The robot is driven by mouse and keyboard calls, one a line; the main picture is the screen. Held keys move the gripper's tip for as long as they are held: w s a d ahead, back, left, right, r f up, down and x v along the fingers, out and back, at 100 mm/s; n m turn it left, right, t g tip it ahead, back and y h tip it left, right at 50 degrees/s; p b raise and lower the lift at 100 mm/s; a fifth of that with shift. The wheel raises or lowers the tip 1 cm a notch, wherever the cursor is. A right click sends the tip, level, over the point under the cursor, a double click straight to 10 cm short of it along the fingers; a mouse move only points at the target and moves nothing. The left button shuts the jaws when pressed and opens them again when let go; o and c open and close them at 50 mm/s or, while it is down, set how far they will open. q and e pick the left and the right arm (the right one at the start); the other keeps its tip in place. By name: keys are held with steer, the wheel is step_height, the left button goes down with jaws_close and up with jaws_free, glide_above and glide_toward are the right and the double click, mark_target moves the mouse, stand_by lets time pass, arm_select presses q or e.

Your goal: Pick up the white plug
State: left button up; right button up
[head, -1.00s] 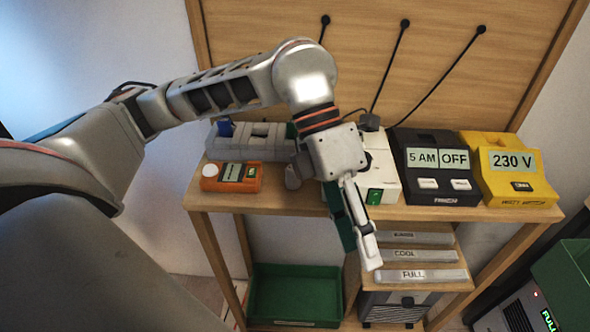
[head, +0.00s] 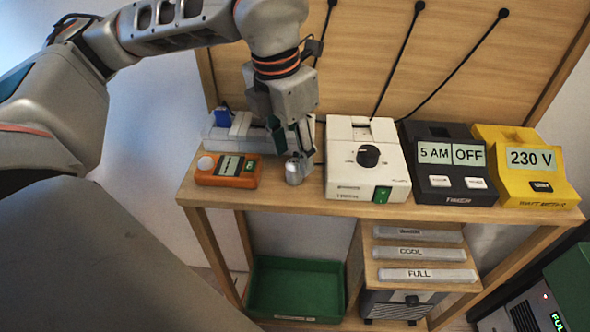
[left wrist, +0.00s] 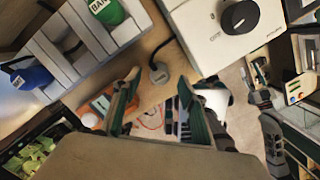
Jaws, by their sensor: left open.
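A small light-grey plug (head: 294,172), which seems to be the white plug, stands on the wooden shelf left of the white control box. It also shows in the left wrist view (left wrist: 158,73) with a thin cable leading from it. My left gripper (head: 296,148) is open and points down just above and behind the plug in the head view. In the left wrist view its fingertips (left wrist: 160,80) lie either side of the plug, and I see no contact. My right gripper is not in view.
The white box (head: 366,170) with a black knob stands right of the plug. An orange meter (head: 228,171) lies to its left. Behind is a pale rack (left wrist: 84,42) with blue and green plugs. A black timer (head: 447,165) and yellow meter (head: 530,170) stand farther right.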

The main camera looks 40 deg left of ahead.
mark_target(294, 162)
arm_select(q)
steer(key=f, duration=0.4)
steer(key=shift+w+b, duration=0.2)
steer(key=shift+b, duration=0.1)
steer(key=shift+f, duration=0.1)
jaws_close()
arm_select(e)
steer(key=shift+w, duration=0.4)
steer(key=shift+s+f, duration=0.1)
